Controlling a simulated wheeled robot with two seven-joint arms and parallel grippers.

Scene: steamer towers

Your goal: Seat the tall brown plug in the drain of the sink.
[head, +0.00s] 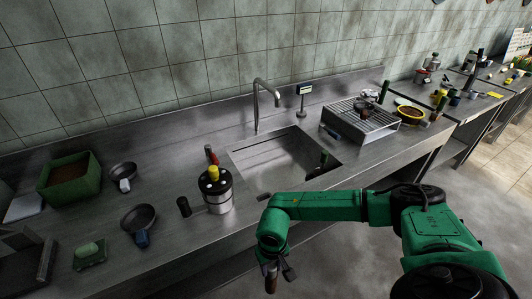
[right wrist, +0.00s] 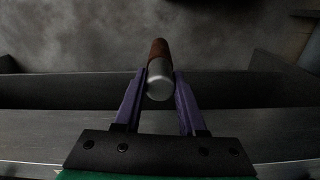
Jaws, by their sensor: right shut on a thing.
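My right gripper (head: 279,272) is in front of the counter's front edge, below and apart from the sink. In the right wrist view its purple fingers (right wrist: 158,100) are shut on the tall brown plug (right wrist: 159,49), which has a rounded silver end facing the camera. The plug's brown part (head: 271,284) also shows in the head view, pointing down. The steel sink (head: 268,164) is set in the counter, behind the gripper. I cannot make out its drain. My left gripper is not in view.
A faucet (head: 256,105) rises behind the sink. A steel pot (head: 218,203) with a black top stands left of it, with a red-topped thing (head: 210,154) behind. A wire rack (head: 362,119) is to the right. Pans and a green box (head: 71,180) are at the left.

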